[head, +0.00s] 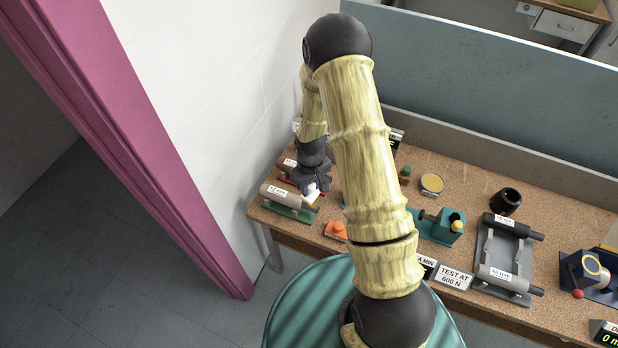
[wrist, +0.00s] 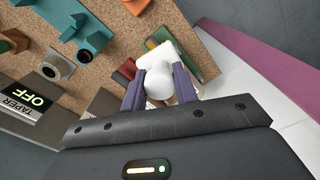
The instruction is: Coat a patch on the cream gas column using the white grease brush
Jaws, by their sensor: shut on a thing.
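My gripper (head: 316,184) is over the left end of the bench, shut on the white grease brush (head: 311,189). In the wrist view the brush (wrist: 158,82) shows as a rounded white body between the two purple-grey fingers of my gripper (wrist: 160,88). The cream gas column (head: 282,197) lies on its side in a green cradle (head: 290,211), with a white label on top. The brush is at the column's right end. I cannot tell whether its tip touches the column or whether any grease shows there.
An orange block (head: 336,231) sits right of the cradle. A yellow-topped tin (head: 432,184), a teal fixture (head: 436,228), a black cup (head: 506,201) and a grey rack (head: 504,256) stand farther right. A white wall (head: 205,95) borders the bench's left. A teal round stool (head: 305,298) stands in front.

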